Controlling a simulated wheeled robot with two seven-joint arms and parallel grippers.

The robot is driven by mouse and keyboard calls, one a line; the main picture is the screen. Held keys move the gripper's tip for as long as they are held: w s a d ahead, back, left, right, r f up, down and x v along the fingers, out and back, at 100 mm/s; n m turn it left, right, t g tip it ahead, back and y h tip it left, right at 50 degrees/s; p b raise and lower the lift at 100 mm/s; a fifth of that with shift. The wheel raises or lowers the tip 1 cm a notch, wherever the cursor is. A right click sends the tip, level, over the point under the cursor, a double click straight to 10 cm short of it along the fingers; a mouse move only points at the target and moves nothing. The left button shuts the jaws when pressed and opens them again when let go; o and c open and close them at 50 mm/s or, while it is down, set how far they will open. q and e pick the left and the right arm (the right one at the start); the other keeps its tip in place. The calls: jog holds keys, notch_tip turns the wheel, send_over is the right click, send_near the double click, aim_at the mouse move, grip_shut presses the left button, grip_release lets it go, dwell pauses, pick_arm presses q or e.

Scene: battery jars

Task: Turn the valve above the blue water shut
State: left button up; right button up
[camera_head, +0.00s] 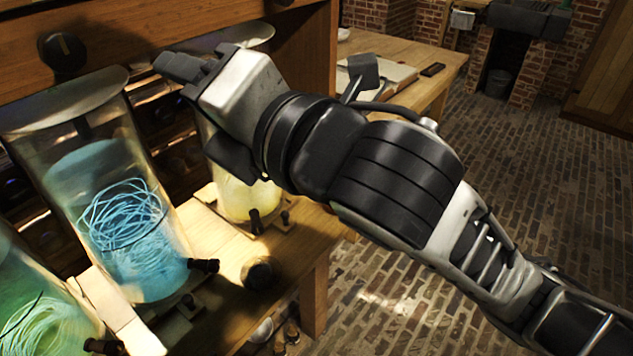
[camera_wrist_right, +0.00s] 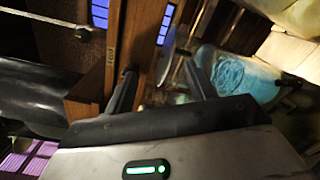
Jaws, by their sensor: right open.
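A round black valve knob (camera_head: 62,52) with a small pale mark, standing roughly upright, is on the wooden beam above the jar of blue water (camera_head: 150,262) in the head view. Coils of blue wire or tubing sit in that water; the jar also shows in the wrist view (camera_wrist_right: 240,75). My right gripper (camera_head: 188,106) is open, to the right of the knob and apart from it, in front of the jar of yellow liquid. In the wrist view, its two fingers (camera_wrist_right: 160,85) are spread with nothing seen between them in their grasp. My left gripper is out of view.
A jar of green liquid (camera_head: 45,325) stands at the lower left and the yellow jar (camera_head: 240,195) behind my right arm. The wooden beam (camera_head: 150,22) runs above the jars. Another table (camera_head: 400,55) with an open book stands behind; brick floor lies right.

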jog(key=w+d+f+m+h, duration=0.2)
jog(key=d+f+m, duration=0.1)
jog(key=f+m, duration=0.3)
jog(key=w+d+f+m+h+p, duration=0.1)
jog(key=w+d+f+m, duration=0.1)
jog(key=d+f+m, duration=0.2)
jog(key=w+d+f+m+h, duration=0.2)
jog(key=d+f+m, duration=0.1)
jog(key=f+m, duration=0.6)
jog(key=shift+d+f+t+h+p, duration=0.3)
jog(key=shift+d+f, duration=0.1)
jog(key=shift+f, duration=1.55)
jog(key=shift+w, duration=0.1)
